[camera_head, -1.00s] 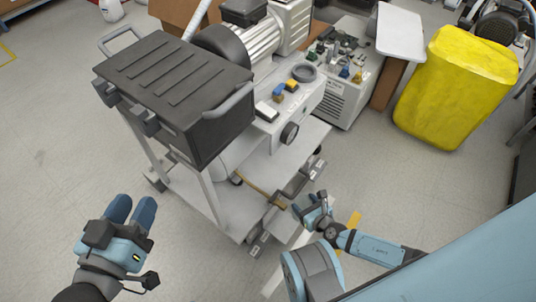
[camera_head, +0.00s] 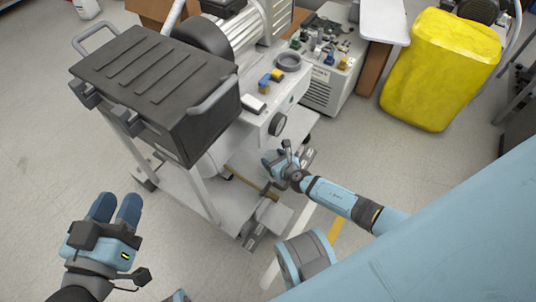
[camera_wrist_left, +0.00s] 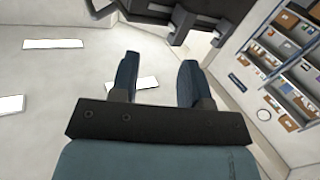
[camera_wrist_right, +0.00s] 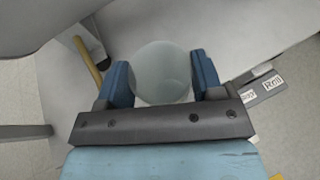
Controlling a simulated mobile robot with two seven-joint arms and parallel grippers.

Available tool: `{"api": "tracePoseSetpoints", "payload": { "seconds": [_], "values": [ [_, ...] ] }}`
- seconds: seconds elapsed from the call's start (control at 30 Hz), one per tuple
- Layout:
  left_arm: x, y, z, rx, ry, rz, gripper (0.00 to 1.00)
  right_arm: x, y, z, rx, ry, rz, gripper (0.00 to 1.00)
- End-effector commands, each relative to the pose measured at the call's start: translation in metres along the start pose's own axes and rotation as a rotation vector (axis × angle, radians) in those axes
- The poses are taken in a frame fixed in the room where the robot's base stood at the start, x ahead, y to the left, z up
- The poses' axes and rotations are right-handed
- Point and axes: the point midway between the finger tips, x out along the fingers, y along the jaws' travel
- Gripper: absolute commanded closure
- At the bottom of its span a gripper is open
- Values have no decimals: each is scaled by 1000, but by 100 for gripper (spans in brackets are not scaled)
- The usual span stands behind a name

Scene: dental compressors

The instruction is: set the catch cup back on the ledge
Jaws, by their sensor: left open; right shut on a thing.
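The catch cup (camera_wrist_right: 162,72) is a pale, see-through round vessel. In the right wrist view it sits between the two blue fingers of my right gripper (camera_wrist_right: 160,80), which is shut on it. In the head view my right gripper (camera_head: 278,160) is beside the cart's lower front, above the lower shelf (camera_head: 185,190); I cannot make out the cup there. My left gripper (camera_head: 116,203) is open and empty over the floor at lower left, and its spread fingers show in the left wrist view (camera_wrist_left: 157,80). I cannot tell which surface is the ledge.
The cart carries a dark ribbed box (camera_head: 155,85) and a white compressor unit (camera_head: 270,115). Labelled grey pieces (camera_head: 258,232) stick out at the lower shelf's front. A yellow-covered object (camera_head: 440,70) stands at back right. The floor at left is clear.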

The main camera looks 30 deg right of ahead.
Motion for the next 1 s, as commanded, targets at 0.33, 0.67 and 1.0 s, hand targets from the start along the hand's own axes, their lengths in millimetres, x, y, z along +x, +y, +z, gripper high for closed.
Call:
{"api": "tracePoseSetpoints", "payload": {
  "seconds": [0.33,0.67,1.0],
  "values": [
    [6,-13,0,119,60,-6,57,38,0,-4,-1,0,0,74],
    [5,-11,0,120,62,-6,57,38,0,-4,0,-1,0,74],
    [6,-12,-3,130,68,-7,57,38,0,-4,0,0,0,14]
  ]
}}
